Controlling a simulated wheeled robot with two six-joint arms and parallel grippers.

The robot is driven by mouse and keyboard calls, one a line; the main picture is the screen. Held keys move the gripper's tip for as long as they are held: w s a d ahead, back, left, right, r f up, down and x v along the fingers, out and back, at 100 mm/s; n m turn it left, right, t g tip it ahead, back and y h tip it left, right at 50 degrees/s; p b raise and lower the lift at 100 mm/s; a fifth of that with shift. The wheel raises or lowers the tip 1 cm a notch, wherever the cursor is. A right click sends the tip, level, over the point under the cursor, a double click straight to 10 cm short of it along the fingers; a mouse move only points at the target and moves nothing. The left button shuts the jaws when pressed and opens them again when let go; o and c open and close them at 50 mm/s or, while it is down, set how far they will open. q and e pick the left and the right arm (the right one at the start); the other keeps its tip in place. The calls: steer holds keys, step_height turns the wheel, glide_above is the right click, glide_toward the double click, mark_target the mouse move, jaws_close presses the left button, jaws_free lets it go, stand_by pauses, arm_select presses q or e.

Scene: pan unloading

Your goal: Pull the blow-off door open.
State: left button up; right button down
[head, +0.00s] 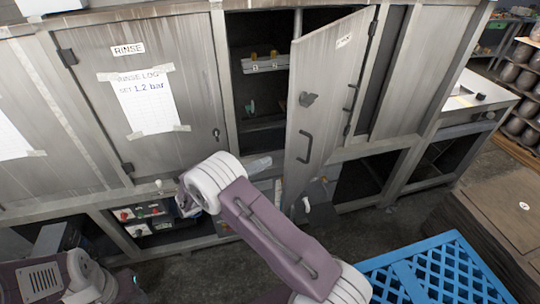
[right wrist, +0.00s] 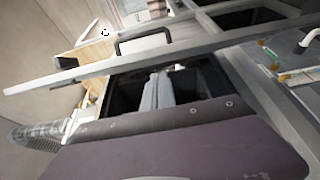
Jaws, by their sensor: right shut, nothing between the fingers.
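The blow-off door (head: 327,100) is hinged on its right side and stands part open, swung out from the cabinet. Its label is too small to read. Its dark bar handle (head: 305,147) is on the outer face, and the handle also shows in the right wrist view (right wrist: 143,40). My right gripper (head: 262,164) is just left of the door's free edge, low in front of the opening. In the right wrist view its grey fingers (right wrist: 158,92) are together and empty, apart from the handle. My left arm is at the bottom left, and its finger state is unclear.
The RINSE door (head: 160,100) to the left is closed, with a paper log (head: 147,103) taped on. Shelves with small fittings (head: 265,62) show inside the opening. A blue lattice crate (head: 425,272) stands at the lower right. Open lower bays lie beneath the doors.

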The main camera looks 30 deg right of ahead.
steer(key=w+d+p, duration=0.1)
steer(key=d+p, duration=0.1)
steer(key=d, duration=0.6)
